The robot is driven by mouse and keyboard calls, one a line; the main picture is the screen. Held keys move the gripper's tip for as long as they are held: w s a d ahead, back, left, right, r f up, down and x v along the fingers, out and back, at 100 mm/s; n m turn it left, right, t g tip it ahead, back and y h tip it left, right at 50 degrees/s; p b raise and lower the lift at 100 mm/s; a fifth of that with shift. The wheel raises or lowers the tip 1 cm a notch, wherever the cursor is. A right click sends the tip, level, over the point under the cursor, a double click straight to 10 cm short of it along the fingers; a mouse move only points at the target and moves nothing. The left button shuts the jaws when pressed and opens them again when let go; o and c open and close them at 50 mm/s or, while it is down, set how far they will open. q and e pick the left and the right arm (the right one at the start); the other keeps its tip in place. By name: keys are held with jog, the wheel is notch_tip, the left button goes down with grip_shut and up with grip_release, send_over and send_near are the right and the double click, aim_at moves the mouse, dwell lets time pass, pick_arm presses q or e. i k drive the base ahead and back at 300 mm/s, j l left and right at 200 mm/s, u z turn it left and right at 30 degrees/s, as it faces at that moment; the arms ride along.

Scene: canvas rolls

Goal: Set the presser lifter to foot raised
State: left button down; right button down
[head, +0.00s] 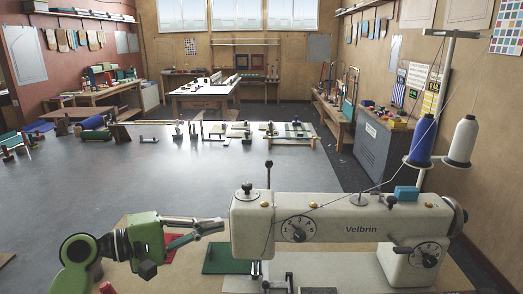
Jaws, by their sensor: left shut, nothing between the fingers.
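The cream sewing machine (335,222) marked "Velbrin" stands at front right. A numbered dial (299,229) is on its left end, and a second dial (428,254) is at lower right. A thin upright rod with a dark knob (268,165) rises from its top left. I cannot clearly make out which part is the presser lifter. The needle and foot area (256,271) under the left end is small and partly cut off by the frame. My left gripper (218,226) is shut and empty, just left of the machine's left end, apart from it. My right gripper is out of view.
A green plate (228,260) and a red piece (190,237) lie beside the machine, under my left gripper. A thread stand with a blue spool (420,140) and a white spool (463,140) rises at right. The grey tabletop (170,175) behind is largely clear.

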aim_at(269, 163)
jog(key=i, duration=1.05)
